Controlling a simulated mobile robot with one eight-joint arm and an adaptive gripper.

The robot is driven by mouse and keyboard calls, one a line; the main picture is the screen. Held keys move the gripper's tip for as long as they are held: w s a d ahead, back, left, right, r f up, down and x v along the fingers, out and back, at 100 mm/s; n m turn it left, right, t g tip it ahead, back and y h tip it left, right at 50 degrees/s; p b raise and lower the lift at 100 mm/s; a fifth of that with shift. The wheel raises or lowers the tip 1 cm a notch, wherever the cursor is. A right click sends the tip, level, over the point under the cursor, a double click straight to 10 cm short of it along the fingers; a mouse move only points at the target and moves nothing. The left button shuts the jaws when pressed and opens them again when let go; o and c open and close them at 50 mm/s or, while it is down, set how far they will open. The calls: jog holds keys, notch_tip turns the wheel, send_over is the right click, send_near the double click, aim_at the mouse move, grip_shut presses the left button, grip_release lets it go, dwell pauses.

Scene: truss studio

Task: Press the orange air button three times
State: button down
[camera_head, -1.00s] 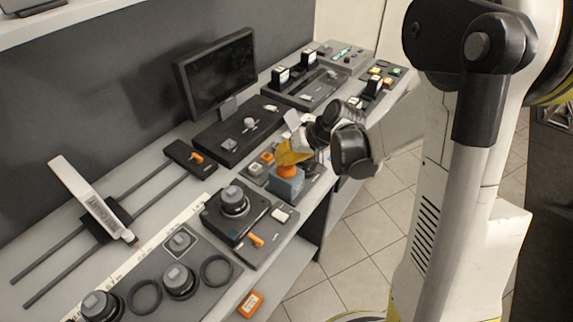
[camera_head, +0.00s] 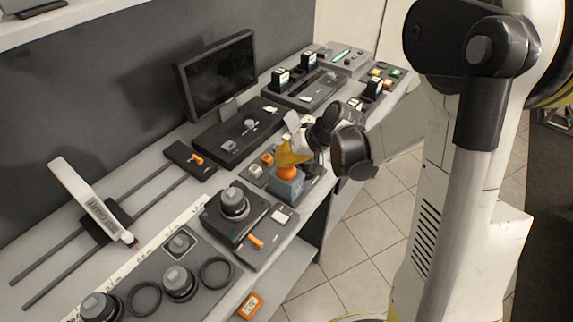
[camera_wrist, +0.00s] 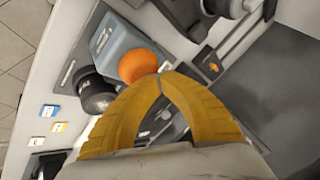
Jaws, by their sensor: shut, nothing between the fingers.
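The orange air button (camera_head: 287,174) is a round orange dome on top of a blue-grey block near the front edge of the desk. My gripper (camera_head: 288,161) has yellow fingers and is just above the dome, shut and empty. In the wrist view, the fingertips of my gripper (camera_wrist: 161,75) meet at the edge of the orange air button (camera_wrist: 139,66) and overlap it slightly. I cannot tell whether they touch it. Most of the dome shows in the wrist view; in the head view the fingers cover its top.
A black joystick-like knob unit (camera_head: 233,203) stands in front left of the block. A dark monitor (camera_head: 216,75) stands behind. Small orange and white buttons (camera_head: 262,163) sit beside the block. Tiled floor (camera_head: 350,235) is clear to the right of the desk.

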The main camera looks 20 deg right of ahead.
jog(key=shift+r+p, duration=0.55)
jog(key=shift+r, duration=0.35)
notch_tip(320, 180, up, 5)
jog(key=p, duration=0.3)
jog(key=shift+p, duration=0.3)
dwell(0.3)
jog(key=s+d+r+t+h+b, duration=0.1)
jog(key=s+h+b, duration=0.4)
jog(key=s, duration=1.5)
jog(key=b, duration=0.5)
jog(key=shift+s+t, duration=0.3)
jog(key=shift+t, duration=0.1)
